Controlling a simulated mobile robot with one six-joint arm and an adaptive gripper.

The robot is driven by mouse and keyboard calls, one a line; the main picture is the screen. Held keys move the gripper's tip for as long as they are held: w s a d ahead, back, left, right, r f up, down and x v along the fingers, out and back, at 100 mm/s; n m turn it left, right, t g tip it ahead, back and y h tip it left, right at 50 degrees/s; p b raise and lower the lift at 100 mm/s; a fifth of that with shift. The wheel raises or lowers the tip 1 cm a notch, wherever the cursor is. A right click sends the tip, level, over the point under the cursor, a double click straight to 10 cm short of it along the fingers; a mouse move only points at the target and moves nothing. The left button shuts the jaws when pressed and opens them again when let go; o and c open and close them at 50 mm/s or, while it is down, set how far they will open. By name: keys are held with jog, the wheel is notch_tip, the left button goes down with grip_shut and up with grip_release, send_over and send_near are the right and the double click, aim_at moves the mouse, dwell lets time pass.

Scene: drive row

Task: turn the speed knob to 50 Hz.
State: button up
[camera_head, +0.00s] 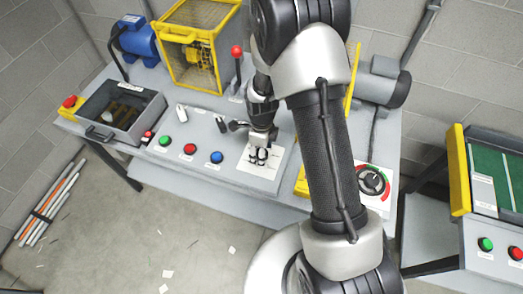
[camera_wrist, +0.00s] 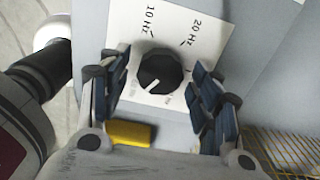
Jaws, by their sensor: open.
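The speed knob (camera_wrist: 160,70) is black and round with a pale pointer line, seen from above in the wrist view. Its pointer line aims toward the lower left of that view. It sits on a white scale plate (camera_wrist: 178,22), which also shows in the head view (camera_head: 254,175). The marks 10 Hz and 20 Hz are readable above the knob; other marks are hidden or too small to read. My gripper (camera_wrist: 161,80) is open, with one finger on each side of the knob and a gap on both sides. In the head view my gripper (camera_head: 262,152) is over the plate.
Left of the plate are green, red and blue buttons (camera_head: 190,148) and small switches. A red-tipped lever (camera_head: 237,52) stands behind. A separate red-and-green dial (camera_head: 374,181) is to the right. A yellow-framed cage (camera_head: 198,40) stands at the back.

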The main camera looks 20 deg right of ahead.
notch_tip(320, 180, up, 12)
dwell(0.7)
jog(key=shift+r, duration=0.1)
dwell(0.3)
